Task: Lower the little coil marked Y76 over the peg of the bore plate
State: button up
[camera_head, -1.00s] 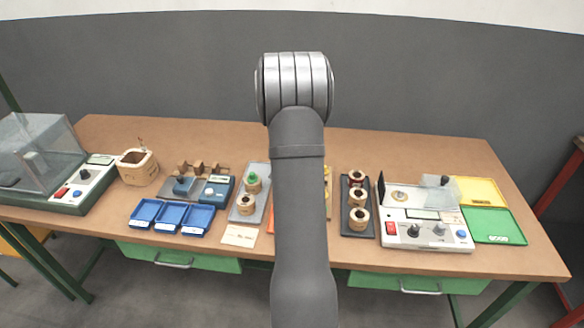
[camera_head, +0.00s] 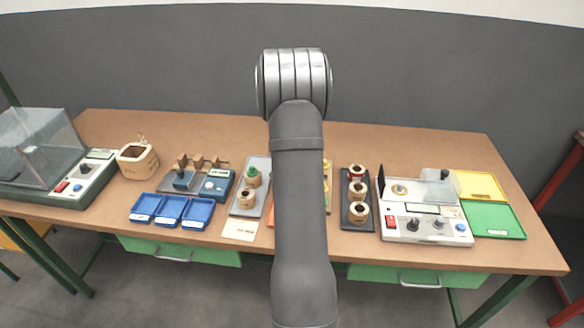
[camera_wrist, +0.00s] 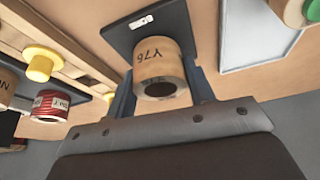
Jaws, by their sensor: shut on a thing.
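In the wrist view the little coil marked Y76 (camera_wrist: 158,68) is a tan paper-wrapped ring with its lettering upside down and its dark bore facing me. My gripper (camera_wrist: 162,92) has one blue-grey finger on each side of it and is shut on it. Behind the coil lies a dark plate (camera_wrist: 122,36) with a small white label, which looks like the bore plate. The coil covers the plate's middle, so its peg is hidden. I cannot tell whether the coil touches the plate. In the head view my arm hides the gripper, coil and plate.
In the wrist view a wooden board with a yellow spool (camera_wrist: 42,62) and a red coil (camera_wrist: 50,105) are at the left. A pale grey tray (camera_wrist: 250,40) is at the right. In the head view a black tray (camera_head: 345,215) of coils stands right of my arm.

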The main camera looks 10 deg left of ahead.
jog(key=shift+f, duration=0.15)
jog(key=shift+f, duration=0.25)
jog(key=o, duration=1.5)
jog(key=shift+r, duration=0.1)
jog(key=shift+r, duration=4.35)
jog(key=shift+f, duration=0.15)
